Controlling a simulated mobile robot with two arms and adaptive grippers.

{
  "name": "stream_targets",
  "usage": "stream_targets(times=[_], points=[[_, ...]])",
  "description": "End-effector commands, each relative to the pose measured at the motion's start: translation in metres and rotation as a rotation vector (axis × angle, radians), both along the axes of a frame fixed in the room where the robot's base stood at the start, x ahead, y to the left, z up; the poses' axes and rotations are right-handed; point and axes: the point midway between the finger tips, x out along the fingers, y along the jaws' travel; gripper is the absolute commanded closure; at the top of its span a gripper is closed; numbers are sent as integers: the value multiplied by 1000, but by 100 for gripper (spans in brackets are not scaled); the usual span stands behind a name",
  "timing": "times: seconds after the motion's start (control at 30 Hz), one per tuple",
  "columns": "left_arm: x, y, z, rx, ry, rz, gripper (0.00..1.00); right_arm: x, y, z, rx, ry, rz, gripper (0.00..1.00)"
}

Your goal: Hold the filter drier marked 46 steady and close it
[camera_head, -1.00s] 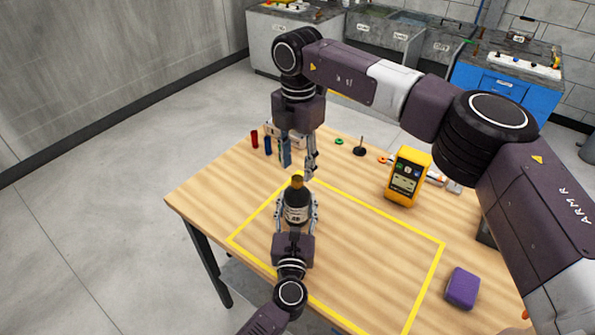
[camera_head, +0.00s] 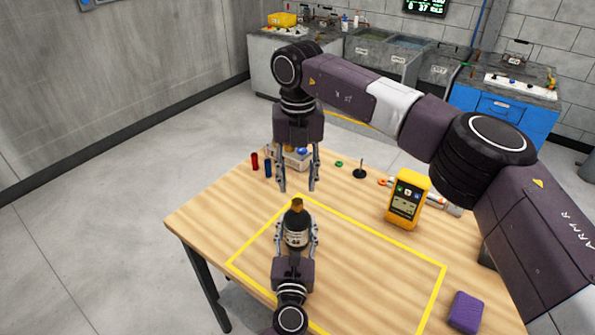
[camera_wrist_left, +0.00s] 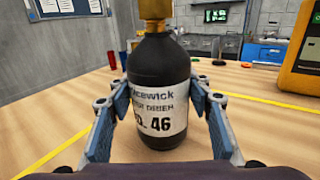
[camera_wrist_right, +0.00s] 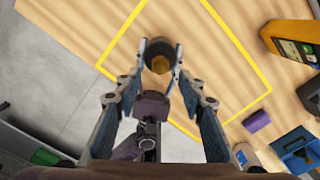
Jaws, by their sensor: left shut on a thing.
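The filter drier marked 46 (camera_head: 297,229) is a black bottle with a white label and a brass top. It stands upright on the table inside the yellow outline. My left gripper (camera_head: 297,236) is shut on its sides, low on the body; the label shows between the fingers in the left wrist view (camera_wrist_left: 160,105). My right gripper (camera_head: 298,186) is open and empty, pointing down above and a little behind the drier. In the right wrist view its fingers (camera_wrist_right: 160,85) are apart, with the drier's brass top (camera_wrist_right: 160,64) visible below between them.
A yellow meter (camera_head: 408,200) stands right of the outline. Red (camera_head: 255,161) and blue (camera_head: 268,168) cylinders stand at the back left, near a small tray (camera_head: 292,158). A purple block (camera_head: 466,312) lies at the front right. The outlined area right of the drier is clear.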

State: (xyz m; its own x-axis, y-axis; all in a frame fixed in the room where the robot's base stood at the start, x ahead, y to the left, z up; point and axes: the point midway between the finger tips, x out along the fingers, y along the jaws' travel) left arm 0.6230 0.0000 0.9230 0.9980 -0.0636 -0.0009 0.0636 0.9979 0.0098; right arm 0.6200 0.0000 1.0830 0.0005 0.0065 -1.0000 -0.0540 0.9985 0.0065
Motion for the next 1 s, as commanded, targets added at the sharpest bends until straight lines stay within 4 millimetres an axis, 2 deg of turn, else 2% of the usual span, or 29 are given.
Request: stream_targets(times=[0.6, 0.8, 1.0], points=[[0, 0, 0, 1, 1, 0, 100, 0, 0, 17, 0, -4, 999, 63], [0, 0, 0, 1, 1, 0, 100, 0, 0, 20, 1, -6, 1206, 63], [0, 0, 0, 1, 1, 0, 100, 0, 0, 21, 0, -6, 1280, 63]])
